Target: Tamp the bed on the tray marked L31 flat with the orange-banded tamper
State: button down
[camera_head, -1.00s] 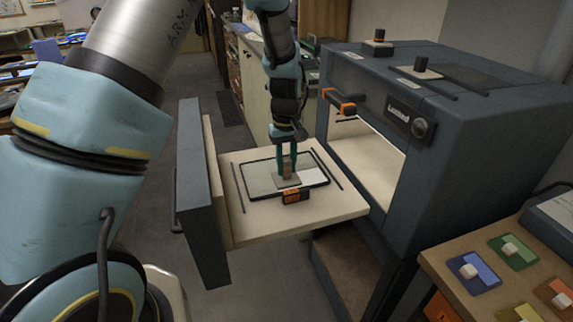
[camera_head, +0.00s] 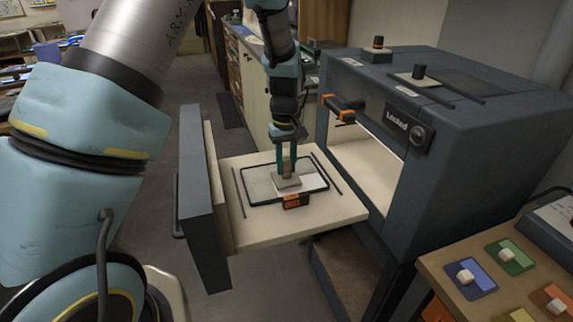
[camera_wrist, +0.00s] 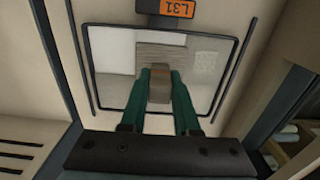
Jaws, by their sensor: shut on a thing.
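A tray (camera_head: 246,201) with a dark rim and an orange L31 label (camera_head: 296,201) lies on the pulled-out pale shelf. My gripper (camera_head: 287,168) is shut on the wooden block handle of a tool with a square grey plate (camera_head: 286,182). The plate is over the bed; I cannot tell if it touches. The gripper hides part of the bed in the wrist view (camera_wrist: 159,88).
The dark furnace (camera_head: 470,130) stands open at right. On its top are a dark knob with an orange band (camera_head: 378,43) and a plain dark knob on a pale plate (camera_head: 420,72). A side table (camera_head: 440,262) holds several coloured tiles.

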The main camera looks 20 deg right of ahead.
jog(key=shift+w+a, duration=0.2)
jog(key=shift+a, duration=1.35)
jog(key=shift+w+a, duration=0.15)
jog(key=shift+a, duration=1.35)
jog(key=shift+f+b, duration=0.7)
jog(key=shift+f, duration=0.05)
jog(key=shift+f, duration=0.35)
jog(key=shift+r+p, duration=0.8)
jog(key=shift+r, duration=0.35)
